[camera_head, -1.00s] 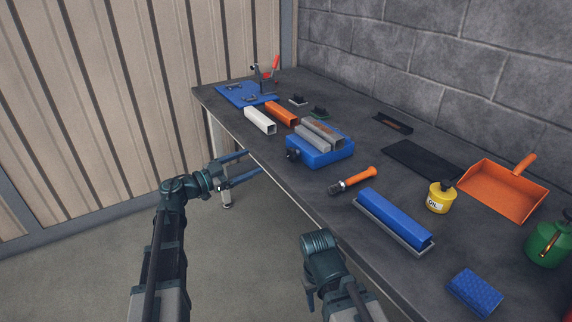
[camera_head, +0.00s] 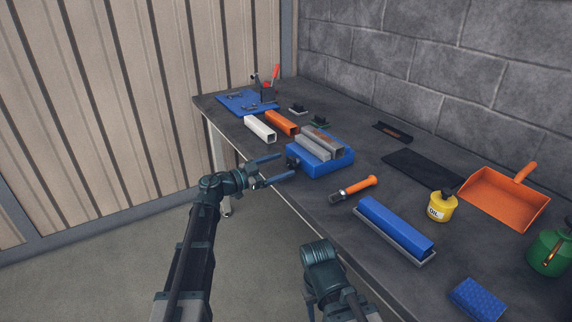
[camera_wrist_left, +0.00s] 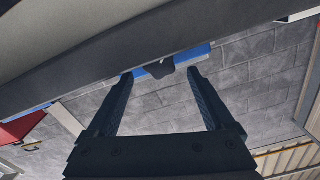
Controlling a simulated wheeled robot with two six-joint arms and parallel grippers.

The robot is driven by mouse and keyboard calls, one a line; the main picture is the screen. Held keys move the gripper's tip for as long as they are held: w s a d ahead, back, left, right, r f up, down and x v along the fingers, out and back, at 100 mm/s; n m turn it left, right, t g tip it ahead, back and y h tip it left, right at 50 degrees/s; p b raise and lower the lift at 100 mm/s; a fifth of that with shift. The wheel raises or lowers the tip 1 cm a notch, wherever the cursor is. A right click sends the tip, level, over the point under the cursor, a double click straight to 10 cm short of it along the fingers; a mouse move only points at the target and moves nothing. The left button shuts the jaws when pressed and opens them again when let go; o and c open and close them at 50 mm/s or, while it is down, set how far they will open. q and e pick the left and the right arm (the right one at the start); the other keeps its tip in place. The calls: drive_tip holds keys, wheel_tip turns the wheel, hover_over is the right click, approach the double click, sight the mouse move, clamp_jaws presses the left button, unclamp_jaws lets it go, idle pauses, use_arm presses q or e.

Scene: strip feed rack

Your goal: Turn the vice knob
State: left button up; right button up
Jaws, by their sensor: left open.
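The vice is a blue block (camera_head: 331,161) with grey jaws (camera_head: 313,149) on the bench's front edge. Its dark knob (camera_head: 293,162) sticks out on the left side of the block. My left gripper (camera_head: 279,171) is open and empty, with its fingertips just short of the knob at the bench edge. In the left wrist view, the dark knob (camera_wrist_left: 167,67) shows between and beyond the two open fingers (camera_wrist_left: 160,76), in front of the blue vice body (camera_wrist_left: 190,54). My right arm is at the bottom centre; its fingers are mostly hidden, so its opening cannot be told.
White (camera_head: 260,129) and orange (camera_head: 282,122) square tubes lie left of the vice. The floor before the bench is free.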

sight(294, 162)
use_arm(q)
drive_tip(key=shift+x, duration=1.25)
drive_tip(key=c, duration=1.4)
drive_tip(key=shift+o, duration=0.2)
drive_tip(key=shift+s+m, duration=0.1)
drive_tip(key=shift+m, duration=1.3)
drive_tip(key=o, duration=1.4)
drive_tip(key=shift+c, duration=0.2)
